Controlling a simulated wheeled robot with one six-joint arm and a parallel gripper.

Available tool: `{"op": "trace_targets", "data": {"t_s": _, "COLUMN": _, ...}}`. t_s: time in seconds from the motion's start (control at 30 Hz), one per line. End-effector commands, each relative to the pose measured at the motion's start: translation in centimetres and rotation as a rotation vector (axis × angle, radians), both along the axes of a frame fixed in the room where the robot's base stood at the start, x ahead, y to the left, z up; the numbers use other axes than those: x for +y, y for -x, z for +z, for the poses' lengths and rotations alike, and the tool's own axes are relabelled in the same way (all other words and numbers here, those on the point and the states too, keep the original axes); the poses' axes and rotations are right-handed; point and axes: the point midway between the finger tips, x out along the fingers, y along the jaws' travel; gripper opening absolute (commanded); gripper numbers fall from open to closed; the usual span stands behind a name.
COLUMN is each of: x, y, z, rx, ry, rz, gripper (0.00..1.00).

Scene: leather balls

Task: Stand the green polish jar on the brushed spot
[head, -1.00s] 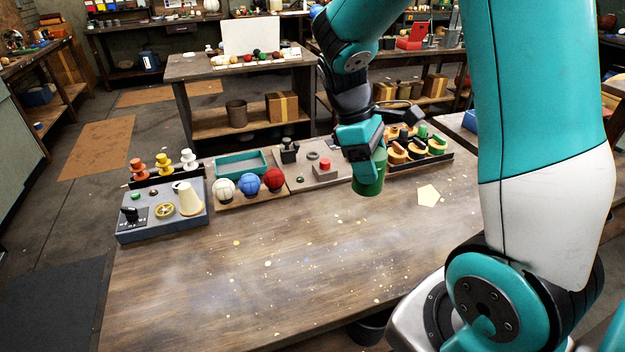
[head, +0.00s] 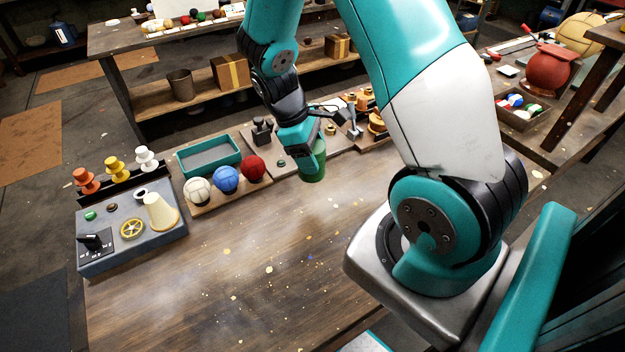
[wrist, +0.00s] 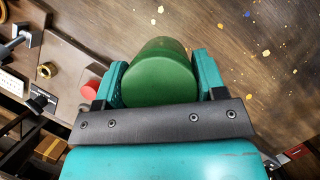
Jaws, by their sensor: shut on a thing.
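The green polish jar (head: 314,168) is held in my gripper (head: 302,148), near the back edge of the workbench (head: 210,260). In the wrist view the jar (wrist: 160,80) sits between both fingers of my gripper (wrist: 160,88), which is shut on it. The bench shows beneath and beyond the jar; I cannot tell whether its base touches the wood. No clearly marked brushed spot shows now; the bench has faint pale smears and scattered paint flecks. Part of the bench's right side is hidden behind my arm.
White, blue and red balls (head: 226,180) stand left of the jar. A teal tray (head: 209,157) is behind them. A grey control box (head: 130,232) with a cream cone is at the left. A red button (wrist: 90,88) is near my gripper. The bench's front middle is clear.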

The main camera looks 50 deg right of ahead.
Motion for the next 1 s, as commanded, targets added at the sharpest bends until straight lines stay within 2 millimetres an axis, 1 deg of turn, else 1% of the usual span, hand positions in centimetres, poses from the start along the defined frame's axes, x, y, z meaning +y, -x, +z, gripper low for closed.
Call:
{"op": "trace_targets", "data": {"t_s": 0.03, "x": 0.0, "y": 0.2, "z": -1.3, "rx": 0.008, "ry": -0.001, "rz": -0.002, "gripper": 0.31}}
{"op": "trace_targets", "data": {"t_s": 0.1, "x": -0.1, "y": 0.2, "z": -2.9, "rx": 0.007, "ry": 0.000, "rz": -0.002, "gripper": 0.31}}
{"op": "trace_targets", "data": {"t_s": 0.2, "x": -0.1, "y": 0.1, "z": -4.6, "rx": 0.003, "ry": 0.001, "rz": -0.003, "gripper": 0.31}}
{"op": "trace_targets", "data": {"t_s": 0.37, "x": -0.2, "y": 0.1, "z": -5.9, "rx": 0.001, "ry": 0.001, "rz": -0.004, "gripper": 0.31}}
{"op": "trace_targets", "data": {"t_s": 0.5, "x": -0.1, "y": 0.1, "z": -7.9, "rx": 0.003, "ry": -0.001, "rz": -0.003, "gripper": 0.31}}
{"op": "trace_targets", "data": {"t_s": 0.6, "x": -0.1, "y": 0.1, "z": -9.1, "rx": 0.002, "ry": 0.000, "rz": -0.003, "gripper": 0.31}}
{"op": "trace_targets", "data": {"t_s": 1.0, "x": -0.1, "y": 0.0, "z": -9.8, "rx": -0.001, "ry": 0.000, "rz": -0.003, "gripper": 0.31}}
